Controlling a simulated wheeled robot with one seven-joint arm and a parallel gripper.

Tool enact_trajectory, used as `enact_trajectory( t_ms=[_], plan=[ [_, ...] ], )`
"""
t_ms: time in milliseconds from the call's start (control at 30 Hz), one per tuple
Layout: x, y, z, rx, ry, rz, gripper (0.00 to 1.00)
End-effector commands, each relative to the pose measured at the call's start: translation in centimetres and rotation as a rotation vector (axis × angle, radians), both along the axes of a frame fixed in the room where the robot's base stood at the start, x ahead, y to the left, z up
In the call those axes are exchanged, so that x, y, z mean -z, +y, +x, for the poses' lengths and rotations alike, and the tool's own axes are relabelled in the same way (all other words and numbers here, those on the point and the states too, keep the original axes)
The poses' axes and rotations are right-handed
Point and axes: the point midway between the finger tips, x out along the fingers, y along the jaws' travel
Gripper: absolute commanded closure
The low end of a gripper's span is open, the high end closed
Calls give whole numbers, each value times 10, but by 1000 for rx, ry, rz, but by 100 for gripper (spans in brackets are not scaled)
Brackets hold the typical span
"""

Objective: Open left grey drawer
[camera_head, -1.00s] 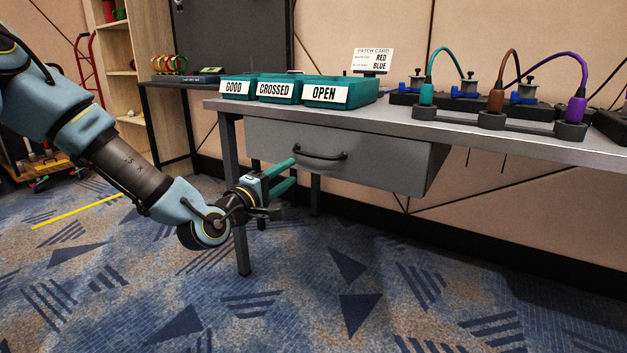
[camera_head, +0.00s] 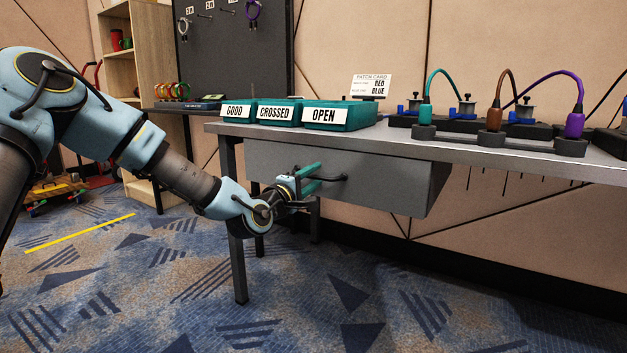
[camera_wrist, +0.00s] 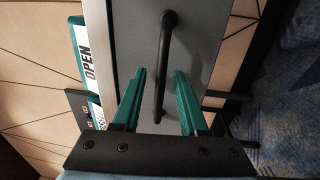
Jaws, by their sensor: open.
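The grey drawer (camera_head: 385,184) hangs under the grey table top. Its front looks flush, with no gap that I can make out. Its dark bar handle (camera_head: 331,179) is partly hidden by my gripper in the head view. My gripper (camera_head: 313,178) is at the left part of the handle, with its teal fingers pointing at the drawer front. In the wrist view the handle (camera_wrist: 165,60) runs between the two open fingers of my gripper (camera_wrist: 166,75), one finger on each side, apart from it as far as I can tell.
On the table (camera_head: 460,150) stand teal bins labelled GOOD (camera_head: 238,112), CROSSED (camera_head: 277,112) and OPEN (camera_head: 338,116). Plugs with coloured cables (camera_head: 495,122) stand to the right. A table leg (camera_head: 236,225) is just left of my gripper. The carpet in front is clear.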

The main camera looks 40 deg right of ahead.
Motion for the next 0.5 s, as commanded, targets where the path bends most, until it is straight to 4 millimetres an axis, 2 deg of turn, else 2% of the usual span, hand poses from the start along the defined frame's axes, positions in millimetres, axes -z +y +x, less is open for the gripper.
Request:
enact_trajectory(
  t_ms=[167,500],
  plan=[
    [0,0,0,0,0,0,57],
    [0,0,0,0,0,0,94]
  ],
)
